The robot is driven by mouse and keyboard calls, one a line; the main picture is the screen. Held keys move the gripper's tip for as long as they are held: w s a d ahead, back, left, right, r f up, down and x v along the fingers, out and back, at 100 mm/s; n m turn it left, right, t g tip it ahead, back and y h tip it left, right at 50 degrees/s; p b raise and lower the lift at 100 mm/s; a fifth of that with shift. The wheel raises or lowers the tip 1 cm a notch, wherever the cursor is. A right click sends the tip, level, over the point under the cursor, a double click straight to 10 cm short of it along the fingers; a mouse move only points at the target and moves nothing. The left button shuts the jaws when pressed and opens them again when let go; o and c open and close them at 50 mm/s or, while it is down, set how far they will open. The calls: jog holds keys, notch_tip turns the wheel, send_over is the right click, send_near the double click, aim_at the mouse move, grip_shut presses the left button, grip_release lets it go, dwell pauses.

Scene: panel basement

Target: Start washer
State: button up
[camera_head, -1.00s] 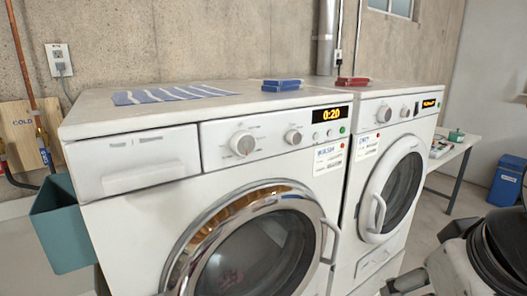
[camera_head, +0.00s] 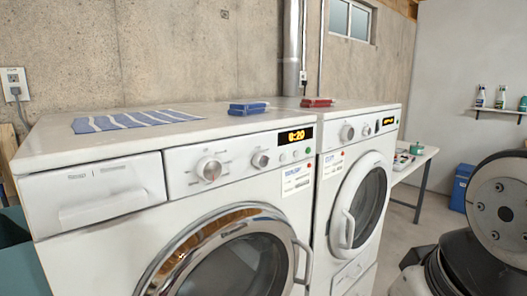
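The left machine (camera_head: 100,250) is white, with a chrome-ringed round door (camera_head: 235,262) that looks shut. Its panel has a large dial (camera_head: 209,170), a smaller knob (camera_head: 261,159) and a display (camera_head: 295,135) reading 0:20. Small buttons sit below the display, with a green one (camera_head: 308,150) at the right end. A label (camera_head: 297,178) with a red dot is below; its lettering is too blurred to read surely. A similar machine (camera_head: 325,235) with a white-rimmed round door stands to the right. My arm shows at the right edge; my gripper is not in view.
A teal bin (camera_head: 15,250) is at left. A small table (camera_head: 415,160) and blue container (camera_head: 461,187) are at right. Floor shows between machines and arm.

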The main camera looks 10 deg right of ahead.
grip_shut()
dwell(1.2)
